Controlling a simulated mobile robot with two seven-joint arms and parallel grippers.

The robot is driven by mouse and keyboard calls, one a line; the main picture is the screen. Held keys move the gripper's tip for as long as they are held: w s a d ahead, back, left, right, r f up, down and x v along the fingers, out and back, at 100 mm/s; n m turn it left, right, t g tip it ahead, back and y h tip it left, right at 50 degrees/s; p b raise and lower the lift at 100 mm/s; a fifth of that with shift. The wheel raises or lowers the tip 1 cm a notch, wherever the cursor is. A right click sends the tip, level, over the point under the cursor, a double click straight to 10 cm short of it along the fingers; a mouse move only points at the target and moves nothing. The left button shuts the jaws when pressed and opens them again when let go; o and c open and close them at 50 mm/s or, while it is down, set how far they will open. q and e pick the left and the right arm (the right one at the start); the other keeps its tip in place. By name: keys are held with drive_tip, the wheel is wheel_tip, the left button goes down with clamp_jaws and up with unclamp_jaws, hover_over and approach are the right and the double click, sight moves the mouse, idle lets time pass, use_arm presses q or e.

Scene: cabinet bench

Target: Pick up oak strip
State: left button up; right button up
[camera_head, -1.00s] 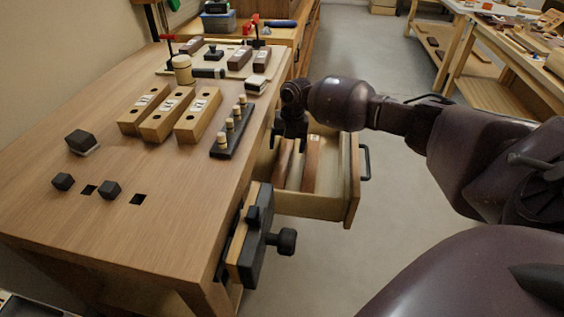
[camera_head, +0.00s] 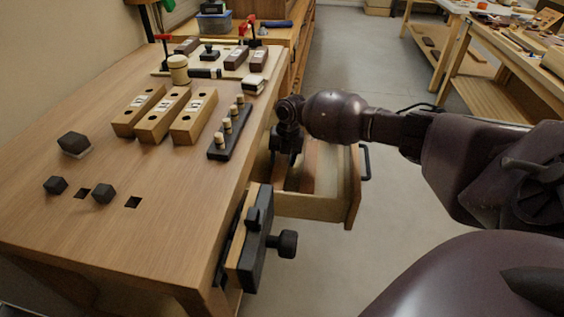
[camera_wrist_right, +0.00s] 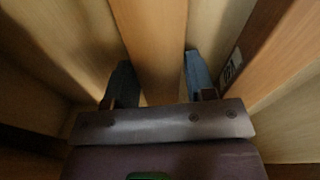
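My right gripper (camera_head: 284,182) is down inside the open drawer. In the right wrist view the gripper (camera_wrist_right: 158,72) is open, with one finger on each side of a light tan wooden strip (camera_wrist_right: 155,40). Small gaps seem to remain between the fingers and the strip. A second wooden strip (camera_wrist_right: 270,50), with a small label on its side, lies to the right of the fingers. In the head view a brown strip (camera_head: 309,168) shows beside the gripper. I cannot read which strip is oak. My left gripper is out of view.
The drawer (camera_head: 318,206) stands out from the bench (camera_head: 120,225), its front wall and dark handle (camera_head: 366,162) to the right. A clamp-like vise (camera_head: 262,240) sticks out from the bench edge. Several blocks and a dark peg rack (camera_head: 222,145) stand on top near the drawer.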

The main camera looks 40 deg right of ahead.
drive_tip(key=c, duration=0.5)
